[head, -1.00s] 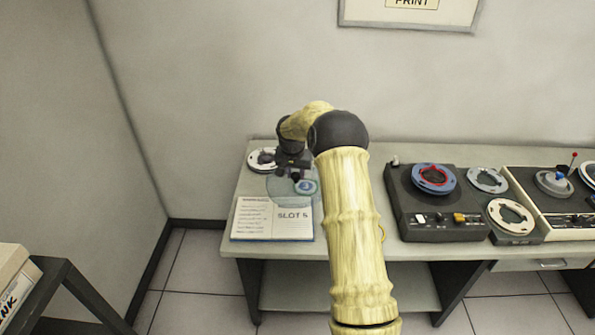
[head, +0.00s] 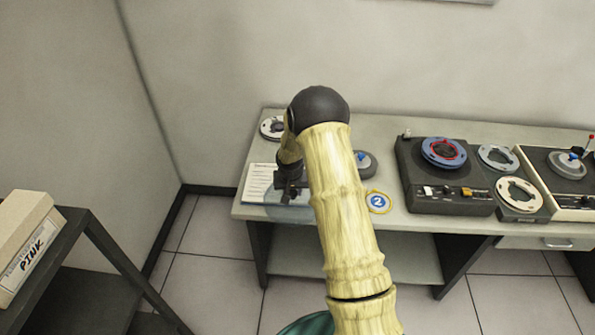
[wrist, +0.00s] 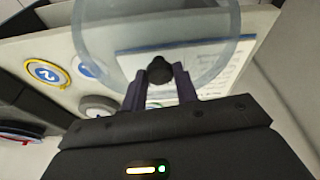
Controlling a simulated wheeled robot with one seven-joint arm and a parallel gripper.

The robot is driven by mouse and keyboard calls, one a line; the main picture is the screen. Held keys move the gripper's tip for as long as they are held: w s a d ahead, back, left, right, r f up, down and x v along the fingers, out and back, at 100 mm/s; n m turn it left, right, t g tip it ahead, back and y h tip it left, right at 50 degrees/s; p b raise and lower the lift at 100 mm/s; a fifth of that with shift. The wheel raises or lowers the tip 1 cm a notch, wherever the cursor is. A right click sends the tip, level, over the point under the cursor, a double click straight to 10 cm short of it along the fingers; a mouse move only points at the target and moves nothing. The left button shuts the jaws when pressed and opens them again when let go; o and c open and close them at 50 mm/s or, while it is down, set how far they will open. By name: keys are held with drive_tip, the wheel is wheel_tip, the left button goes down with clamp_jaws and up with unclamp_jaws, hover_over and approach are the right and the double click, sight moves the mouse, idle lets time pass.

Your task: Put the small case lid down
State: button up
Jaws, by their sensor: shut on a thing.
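The small case lid is a clear, round, shallow cover with a dark knob. In the wrist view the lid (wrist: 105,40) fills the top middle, and my gripper (wrist: 160,80) is shut on its knob. In the head view my gripper (head: 291,192) is in front of the booklet, and the see-through lid (head: 283,214) hangs below it at the desk's front edge. The lid looks held off the desk, though the exact gap cannot be told. My arm hides part of the desk behind it.
The open booklet (head: 260,181) lies at the desk's left end, near a white reel (head: 271,128). A yellow-ringed disc marked 2 (head: 379,202) and a grey reel with a blue knob (head: 366,162) lie right of my arm. A tape machine (head: 440,185) stands farther right. A dark shelf (head: 85,245) stands at left.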

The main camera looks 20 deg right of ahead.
drive_tip(key=s+a+f+n+y+b, duration=0.1)
drive_tip(key=s+a+f, duration=0.25)
drive_tip(key=s, duration=0.25)
drive_tip(key=s+a+f+n+b, duration=0.1)
drive_tip(key=s+a+f+n, duration=0.1)
drive_tip(key=s+f, duration=0.4)
wheel_tip(320, 180, down, 7)
drive_tip(key=s+b, duration=0.2)
drive_tip(key=b, duration=0.6)
drive_tip(key=shift+s, duration=0.15)
drive_tip(key=shift+r, duration=0.15)
